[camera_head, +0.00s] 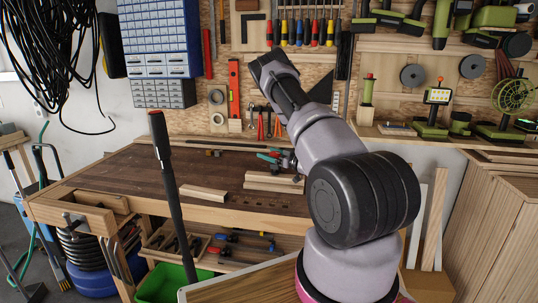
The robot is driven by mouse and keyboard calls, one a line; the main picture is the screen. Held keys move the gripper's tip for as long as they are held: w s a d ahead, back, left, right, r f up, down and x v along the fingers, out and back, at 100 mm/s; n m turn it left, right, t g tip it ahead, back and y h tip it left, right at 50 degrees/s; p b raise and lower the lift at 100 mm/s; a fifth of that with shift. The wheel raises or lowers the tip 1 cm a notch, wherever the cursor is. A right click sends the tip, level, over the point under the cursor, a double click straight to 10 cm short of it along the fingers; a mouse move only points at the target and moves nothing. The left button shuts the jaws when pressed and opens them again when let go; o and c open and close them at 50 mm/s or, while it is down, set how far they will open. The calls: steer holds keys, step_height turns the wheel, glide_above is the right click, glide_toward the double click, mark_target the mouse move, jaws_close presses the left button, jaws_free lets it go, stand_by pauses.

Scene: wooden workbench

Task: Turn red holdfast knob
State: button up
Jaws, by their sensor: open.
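My gripper (264,62) is at the end of my raised arm, in front of the tool wall and above the back of the workbench (135,172). Its jaws are open and I see nothing between them. A small group of tools with teal and red parts (270,157) lies on the bench top at the back, partly hidden by my arm. I cannot clearly make out a red holdfast knob there. My gripper is well above these tools and apart from them.
Wooden strips (203,193) lie on the bench. A dark upright bar with a reddish tip (156,116) stands in front of it. A green bin (160,285) is below. Wooden cabinets (505,225) stand right. The bench's left part is clear.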

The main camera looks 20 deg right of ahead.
steer(key=shift+w+a, duration=0.1)
steer(key=shift+w, duration=0.1)
steer(key=c, duration=1.4)
steer(key=shift+h, duration=0.3)
